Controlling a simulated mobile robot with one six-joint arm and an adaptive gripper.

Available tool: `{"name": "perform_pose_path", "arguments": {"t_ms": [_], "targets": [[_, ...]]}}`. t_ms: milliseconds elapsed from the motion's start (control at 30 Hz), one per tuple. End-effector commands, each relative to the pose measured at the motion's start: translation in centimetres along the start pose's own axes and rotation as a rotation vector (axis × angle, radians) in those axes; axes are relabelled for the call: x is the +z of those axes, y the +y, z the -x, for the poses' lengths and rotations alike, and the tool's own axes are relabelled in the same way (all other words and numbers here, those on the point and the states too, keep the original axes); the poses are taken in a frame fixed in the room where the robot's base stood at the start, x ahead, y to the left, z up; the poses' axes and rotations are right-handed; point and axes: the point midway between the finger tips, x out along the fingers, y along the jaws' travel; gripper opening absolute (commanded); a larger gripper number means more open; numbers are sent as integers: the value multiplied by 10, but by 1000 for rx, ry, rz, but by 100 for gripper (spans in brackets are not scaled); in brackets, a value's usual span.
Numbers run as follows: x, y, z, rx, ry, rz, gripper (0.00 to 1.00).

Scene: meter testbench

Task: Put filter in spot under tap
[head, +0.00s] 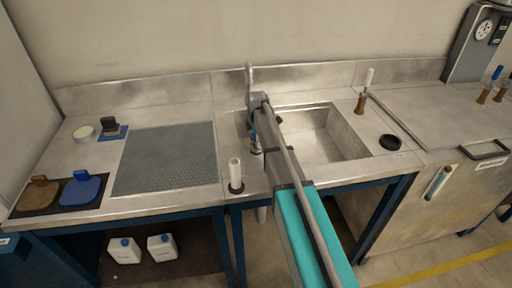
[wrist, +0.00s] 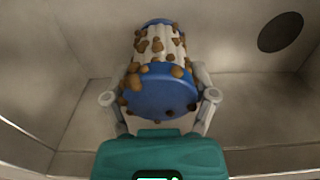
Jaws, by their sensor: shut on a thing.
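The filter (wrist: 160,85) is a pale cylinder with blue end caps, speckled with brown clumps. My gripper (wrist: 160,100) is shut on it, one finger on each side near the closer blue cap. In the wrist view the filter is surrounded by the metal walls of the sink. In the head view my arm covers most of the gripper and filter at the sink's left side; a bit of blue shows there. The tap (head: 249,75) rises behind my arm at the back of the sink (head: 335,140). The spot under the tap is hidden by my arm.
A dark round opening (wrist: 280,32) shows in the sink at upper right. A white cylinder (head: 235,172) stands on the counter's front edge, left of the sink. A black ring (head: 390,142) lies to the right. A ridged drainboard (head: 168,158) is left. The sink's right half is clear.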

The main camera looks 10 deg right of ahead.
Motion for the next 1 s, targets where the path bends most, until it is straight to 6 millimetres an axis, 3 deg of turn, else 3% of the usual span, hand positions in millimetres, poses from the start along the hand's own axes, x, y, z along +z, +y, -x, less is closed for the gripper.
{"name": "perform_pose_path", "arguments": {"t_ms": [100,300,867,900,1000], "targets": [[0,-1,-15,0,0,0,17],[0,-1,-26,0,0,0,17],[0,-1,-31,0,0,0,17],[0,-1,-30,0,0,0,78],[0,-1,-30,0,0,0,97]]}}
